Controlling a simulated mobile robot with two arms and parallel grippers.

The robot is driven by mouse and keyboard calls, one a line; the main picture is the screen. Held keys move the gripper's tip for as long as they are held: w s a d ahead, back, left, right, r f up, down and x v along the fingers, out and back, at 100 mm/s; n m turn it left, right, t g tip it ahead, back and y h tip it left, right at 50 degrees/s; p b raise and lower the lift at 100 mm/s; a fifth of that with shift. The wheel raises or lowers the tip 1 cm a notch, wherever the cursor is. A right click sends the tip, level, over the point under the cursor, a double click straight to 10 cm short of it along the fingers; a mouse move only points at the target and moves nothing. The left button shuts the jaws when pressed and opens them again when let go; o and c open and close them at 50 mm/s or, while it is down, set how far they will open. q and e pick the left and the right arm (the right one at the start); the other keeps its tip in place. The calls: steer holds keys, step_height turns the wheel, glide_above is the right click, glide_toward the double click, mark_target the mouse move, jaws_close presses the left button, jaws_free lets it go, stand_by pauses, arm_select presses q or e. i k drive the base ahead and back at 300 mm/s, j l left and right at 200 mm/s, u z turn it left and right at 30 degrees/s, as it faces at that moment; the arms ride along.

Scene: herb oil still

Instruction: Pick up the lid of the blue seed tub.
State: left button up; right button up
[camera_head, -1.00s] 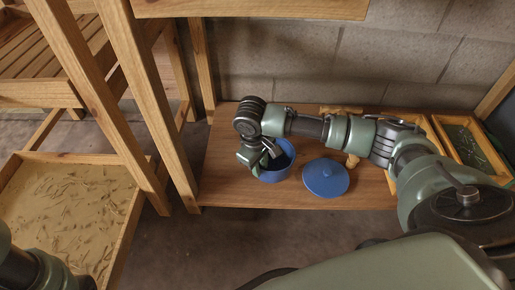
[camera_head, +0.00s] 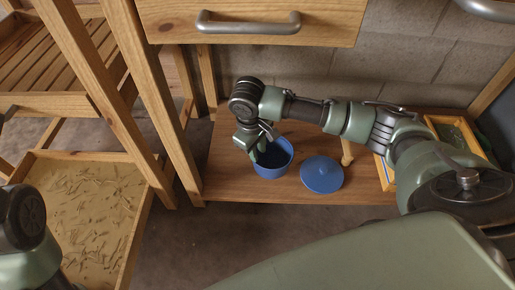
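The blue seed tub (camera_head: 273,170) stands uncovered on the low wooden shelf, with a dark inside. Its round blue lid (camera_head: 322,174), with a small knob on top, lies flat on the shelf just right of the tub, apart from it. My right gripper (camera_head: 262,150) is over the left part of the tub's mouth, pointing down. Its fingers are small and partly hidden, so I cannot tell whether they are open or shut. The lid is clear of the gripper. My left arm shows at the lower left edge, but its gripper is not in view.
A wooden drawer with a metal handle (camera_head: 248,23) hangs above the shelf (camera_head: 230,187). Wooden posts stand left of the tub. A wooden tray of dried bits (camera_head: 90,205) is at the left. A framed green tray (camera_head: 455,135) is at the right, behind my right arm.

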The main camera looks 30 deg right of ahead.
mark_target(321, 175)
steer(key=z, duration=1.05)
